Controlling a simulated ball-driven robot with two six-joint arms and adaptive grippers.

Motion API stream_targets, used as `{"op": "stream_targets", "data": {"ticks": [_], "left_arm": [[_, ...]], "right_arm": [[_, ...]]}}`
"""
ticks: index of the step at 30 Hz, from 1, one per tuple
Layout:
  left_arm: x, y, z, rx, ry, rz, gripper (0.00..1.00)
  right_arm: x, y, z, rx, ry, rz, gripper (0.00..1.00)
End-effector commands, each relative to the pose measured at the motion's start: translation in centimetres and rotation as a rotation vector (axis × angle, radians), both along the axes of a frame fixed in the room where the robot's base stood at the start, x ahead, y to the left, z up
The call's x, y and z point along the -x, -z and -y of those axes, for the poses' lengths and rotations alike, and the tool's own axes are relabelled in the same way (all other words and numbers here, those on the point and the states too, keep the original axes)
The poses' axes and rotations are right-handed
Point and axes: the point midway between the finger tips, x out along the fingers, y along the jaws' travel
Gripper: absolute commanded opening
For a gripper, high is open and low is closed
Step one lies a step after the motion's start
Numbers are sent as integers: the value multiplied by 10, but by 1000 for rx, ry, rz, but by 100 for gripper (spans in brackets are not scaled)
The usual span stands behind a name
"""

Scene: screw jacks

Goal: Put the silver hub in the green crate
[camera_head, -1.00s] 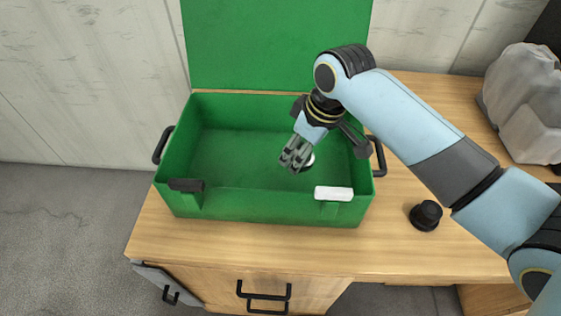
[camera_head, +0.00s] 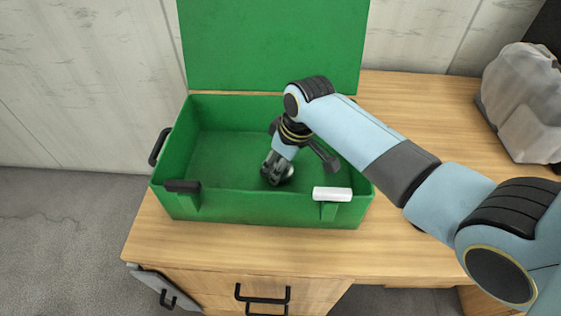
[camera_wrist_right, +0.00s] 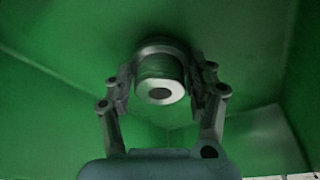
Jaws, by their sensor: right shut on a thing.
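The green crate (camera_head: 230,205) stands open on the wooden desk, its lid (camera_head: 270,45) raised at the back. My right gripper (camera_head: 272,174) reaches down inside the crate. In the right wrist view its fingers (camera_wrist_right: 160,95) are shut on the silver hub (camera_wrist_right: 159,75), one finger on each side. The hub's round end with a dark hole faces the wrist camera. In the head view only a bit of the hub (camera_head: 287,173) shows beside the fingers. Whether the hub touches the crate floor cannot be told. My left gripper is not in view.
The crate's front rim carries a black latch (camera_head: 182,186) and a white latch (camera_head: 332,194). A black handle (camera_head: 160,147) sticks out on its left side. A grey translucent bulky object (camera_head: 522,100) stands at the back right of the desk (camera_head: 420,105). The crate's left half is empty.

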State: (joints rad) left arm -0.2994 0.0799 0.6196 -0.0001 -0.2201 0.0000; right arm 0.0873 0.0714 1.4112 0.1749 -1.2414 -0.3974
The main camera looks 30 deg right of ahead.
Motion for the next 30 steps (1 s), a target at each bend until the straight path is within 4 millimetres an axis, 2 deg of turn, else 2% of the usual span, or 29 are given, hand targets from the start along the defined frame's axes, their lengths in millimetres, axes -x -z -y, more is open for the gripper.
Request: {"op": "stream_targets", "data": {"ticks": [1,2,6,17,20,30], "left_arm": [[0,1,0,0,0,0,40],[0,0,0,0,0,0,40],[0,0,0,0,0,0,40],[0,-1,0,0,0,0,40],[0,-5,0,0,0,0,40],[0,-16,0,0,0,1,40]], "right_arm": [[-1,1,0,-1,0,2,0],[0,1,0,0,0,0,60],[0,1,0,0,0,0,79],[1,-4,0,0,0,0,80],[3,-18,2,0,-1,2,80],[22,-90,9,1,0,3,80]]}}
